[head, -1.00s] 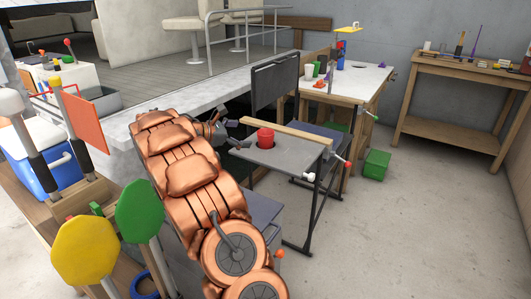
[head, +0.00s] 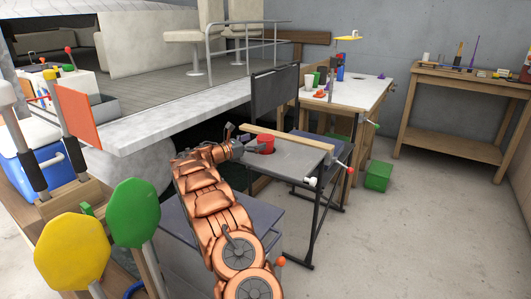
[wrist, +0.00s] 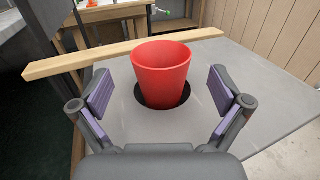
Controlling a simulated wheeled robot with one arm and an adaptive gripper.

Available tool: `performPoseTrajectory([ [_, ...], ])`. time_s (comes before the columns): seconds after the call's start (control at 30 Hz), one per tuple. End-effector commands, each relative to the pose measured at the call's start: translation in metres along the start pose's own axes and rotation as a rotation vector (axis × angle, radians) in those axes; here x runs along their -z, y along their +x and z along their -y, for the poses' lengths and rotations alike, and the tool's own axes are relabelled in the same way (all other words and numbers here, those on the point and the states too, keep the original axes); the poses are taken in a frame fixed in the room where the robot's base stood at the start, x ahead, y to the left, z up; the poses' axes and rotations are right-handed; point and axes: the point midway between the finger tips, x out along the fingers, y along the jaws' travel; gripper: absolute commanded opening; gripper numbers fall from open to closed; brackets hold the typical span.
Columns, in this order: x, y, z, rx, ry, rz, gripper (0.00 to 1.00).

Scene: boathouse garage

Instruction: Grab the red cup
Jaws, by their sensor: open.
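The red cup (wrist: 162,72) stands upright and open-topped in a dark round hole in the grey folding table (wrist: 222,72) in the wrist view. In the head view the red cup (head: 266,142) is partly hidden behind my gripper (head: 240,147). In the wrist view my gripper (wrist: 160,102) is open, with one purple-padded finger on each side of the cup's near side. The fingers are apart from the cup, with grey tabletop showing between them and it.
A wooden plank (head: 285,137) lies along the table's far edge, behind the cup. A workbench (head: 340,92) with cups and a blue bottle stands further back. A green box (head: 377,176) sits on the floor. Yellow (head: 73,250) and green paddles stand at lower left.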

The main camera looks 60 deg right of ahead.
Motion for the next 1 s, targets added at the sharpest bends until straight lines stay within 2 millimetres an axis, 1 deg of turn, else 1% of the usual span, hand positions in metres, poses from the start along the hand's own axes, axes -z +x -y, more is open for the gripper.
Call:
performPoseTrajectory([
  [0.17, 0.000, 0.012, 0.001, 0.001, 0.002, 0.000, 1.00],
  [0.43, -0.001, 0.047, 0.002, 0.002, 0.003, 0.000, 1.00],
  [0.53, -0.002, 0.051, 0.001, 0.000, 0.003, 0.001, 1.00],
  [0.7, -0.002, 0.052, 0.001, -0.001, 0.002, 0.001, 1.00],
  [0.73, -0.002, 0.052, 0.001, -0.001, 0.002, 0.001, 0.99],
  [0.77, -0.002, 0.051, 0.001, -0.001, 0.002, 0.001, 0.96],
  [1.0, -0.002, 0.051, 0.001, 0.000, 0.002, 0.001, 0.71],
])
